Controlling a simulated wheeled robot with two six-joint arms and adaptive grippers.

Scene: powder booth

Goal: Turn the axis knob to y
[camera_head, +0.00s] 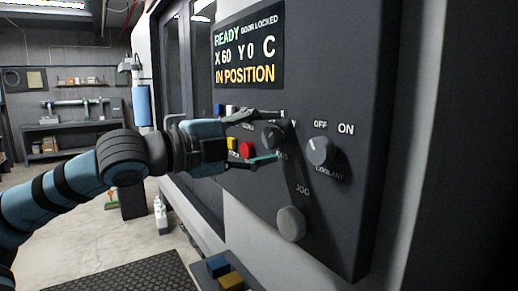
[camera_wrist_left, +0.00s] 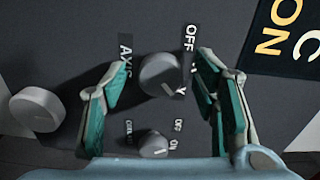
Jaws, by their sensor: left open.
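The axis knob (camera_head: 271,136) is a round dark knob on the control panel, with X and Y labels at its upper right in the head view. In the left wrist view the knob (camera_wrist_left: 160,75) shows a pale mark at its lower right, on the side of the Y label (camera_wrist_left: 181,90). My left gripper (camera_head: 278,136) is open, with one finger above the knob and one below it. In the left wrist view its fingers (camera_wrist_left: 160,82) stand on either side of the knob, with gaps visible. My right gripper is not in view.
The coolant knob (camera_head: 319,151) is right of the axis knob, and the jog knob (camera_head: 291,224) is below. A red button (camera_head: 246,149) and a yellow button (camera_head: 231,144) sit close to my left gripper. The display (camera_head: 247,47) reads READY, X60 Y0, IN POSITION.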

